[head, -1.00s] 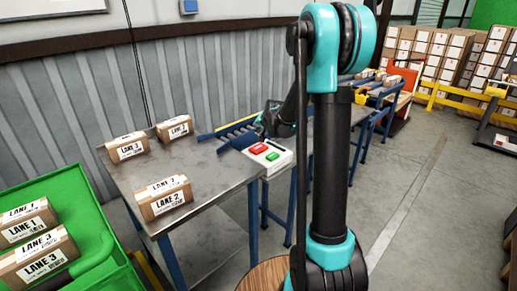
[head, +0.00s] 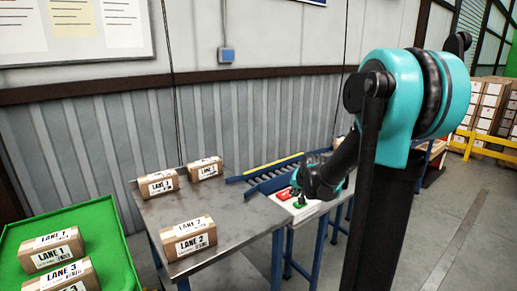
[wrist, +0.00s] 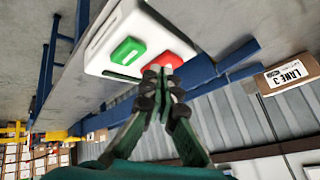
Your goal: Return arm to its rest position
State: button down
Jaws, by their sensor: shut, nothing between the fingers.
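My gripper (head: 298,196) is shut and empty, at the end of my dark and teal arm. In the head view it is in front of part of the white button box (head: 312,213). In the wrist view my closed fingertips (wrist: 160,72) overlap the edge of the red button (wrist: 161,64). The green button (wrist: 127,50) is beside it to the left. I cannot tell whether the fingertips touch the box or hover over it.
A metal table (head: 238,215) carries a LANE 2 carton (head: 188,238), a LANE 3 carton (head: 158,184) and another carton (head: 206,169). A green bin (head: 112,262) at left holds more cartons. A blue-framed conveyor (head: 262,183) runs behind the button box.

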jog(key=s+d+f+n+g, duration=0.1)
jog(key=s+f+n, duration=0.1)
jog(key=s, duration=1.2)
jog(key=s+d+f+n+g+h, duration=0.1)
jog(key=s+f, duration=0.4)
jog(key=s, duration=0.9)
jog(key=shift+s+d+f+n+g, duration=0.3)
jog(key=shift+s+d+n+g, duration=0.25)
jog(key=shift+n, duration=0.25)
jog(key=c, duration=2.2)
grip_release()
jog(key=shift+w+a, duration=0.15)
jog(key=shift+w, duration=0.05)
